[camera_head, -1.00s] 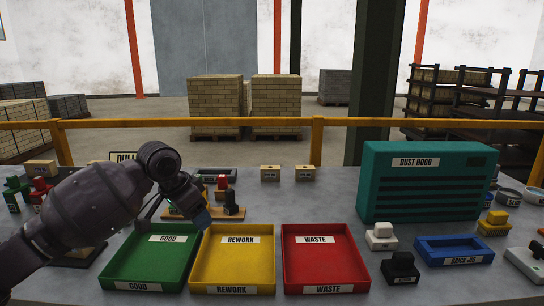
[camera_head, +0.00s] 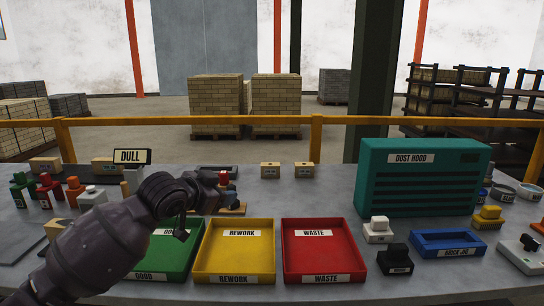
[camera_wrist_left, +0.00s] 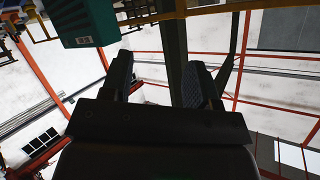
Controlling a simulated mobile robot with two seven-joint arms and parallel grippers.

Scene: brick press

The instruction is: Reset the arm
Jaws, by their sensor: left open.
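My left arm comes in from the left in the head view. My left gripper (camera_head: 228,190) is above the table, behind the green GOOD tray (camera_head: 172,268) and the yellow REWORK tray (camera_head: 234,278). In the left wrist view the gripper (camera_wrist_left: 158,85) has its two fingers apart with nothing between them. That view looks up past the fingers to the walls and orange beams. The arm covers much of the green tray. My right gripper is in neither view.
The red WASTE tray (camera_head: 325,278) is empty. The teal dust hood (camera_head: 420,195), a blue brick jig tray (camera_head: 448,243), and black (camera_head: 395,258) and white (camera_head: 378,231) blocks stand to the right. A DULL sign (camera_head: 131,156) and small coloured items stand at the left. A yellow rail (camera_head: 240,120) runs behind.

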